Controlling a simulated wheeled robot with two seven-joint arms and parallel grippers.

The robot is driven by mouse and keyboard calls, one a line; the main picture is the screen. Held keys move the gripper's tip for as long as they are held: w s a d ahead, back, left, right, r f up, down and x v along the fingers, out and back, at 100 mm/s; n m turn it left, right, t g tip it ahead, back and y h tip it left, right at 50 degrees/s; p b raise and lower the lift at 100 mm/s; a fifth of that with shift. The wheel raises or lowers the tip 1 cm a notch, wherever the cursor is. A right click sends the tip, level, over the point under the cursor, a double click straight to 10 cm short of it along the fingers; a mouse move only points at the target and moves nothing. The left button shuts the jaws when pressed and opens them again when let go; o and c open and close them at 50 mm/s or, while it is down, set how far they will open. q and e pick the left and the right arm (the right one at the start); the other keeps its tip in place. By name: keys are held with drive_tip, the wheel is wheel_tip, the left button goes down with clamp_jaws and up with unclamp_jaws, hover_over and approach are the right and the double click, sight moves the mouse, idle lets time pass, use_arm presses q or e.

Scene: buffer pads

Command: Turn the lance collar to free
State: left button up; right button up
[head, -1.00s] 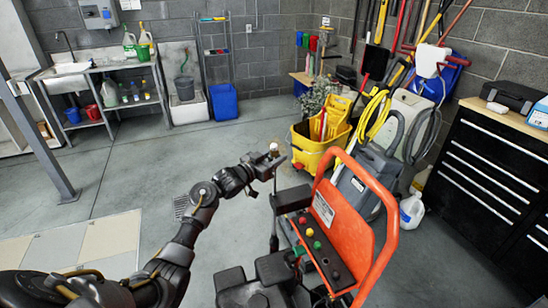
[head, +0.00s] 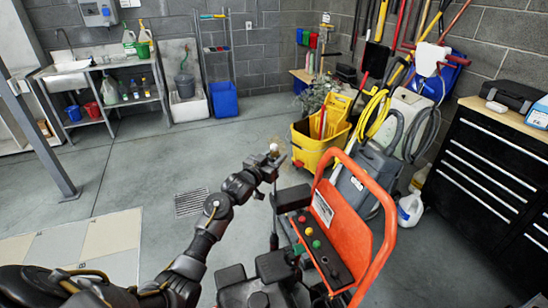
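A thin dark upright rod, which looks like the lance (head: 274,215), stands at the left side of the orange-framed machine (head: 338,215). A small pale and brass-coloured piece (head: 274,148) shows at its top, probably the collar; its setting is too small to read. My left gripper (head: 273,161) is at this top piece, its fingers just below and around it. The fingers overlap the piece, and I cannot tell whether they are closed on it. The gripper hides part of the rod's upper end. My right gripper is not in view.
The machine's dark panel (head: 327,262) has red, yellow and green buttons. A yellow mop bucket (head: 313,152) and a grey vacuum (head: 362,185) stand behind it. A black drawer cabinet (head: 488,185) is at the right. The floor left of the machine is clear around a drain grate (head: 192,202).

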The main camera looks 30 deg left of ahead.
use_arm(q)
drive_tip(key=o, duration=0.3)
drive_tip(key=shift+s, duration=0.1)
drive_tip(key=s, duration=0.3)
drive_tip(key=s+b, duration=0.1)
drive_tip(key=s, duration=0.3)
drive_tip(key=s+a, duration=0.1)
drive_tip(key=s, duration=0.2)
drive_tip(key=shift+s, duration=0.35)
drive_tip(key=shift+a, duration=0.1)
